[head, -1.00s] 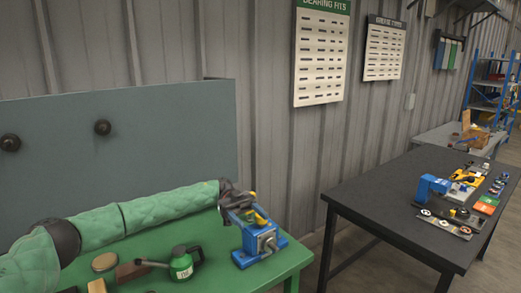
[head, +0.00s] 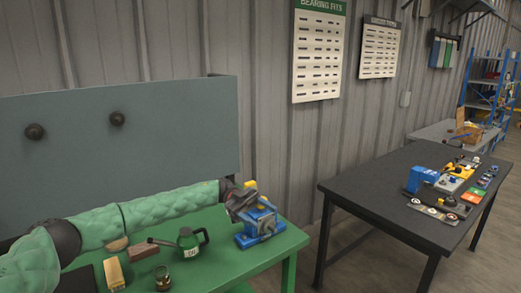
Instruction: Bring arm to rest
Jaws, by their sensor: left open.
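My left arm, in a green quilted sleeve (head: 150,212), comes in from the left over the green table (head: 225,262). My left gripper (head: 250,198) is at its end, open, by the upper part of a blue vise-like stand (head: 258,228) at the table's right end. A yellow part shows at the gripper; whether it touches the gripper I cannot tell. My right gripper is not in the view.
On the green table are a green oil can (head: 188,242), a brown block (head: 145,251), a tan brush-like block (head: 113,273) and a small jar (head: 162,278). A grey panel (head: 120,150) stands behind. A dark table (head: 385,190) with parts is at right.

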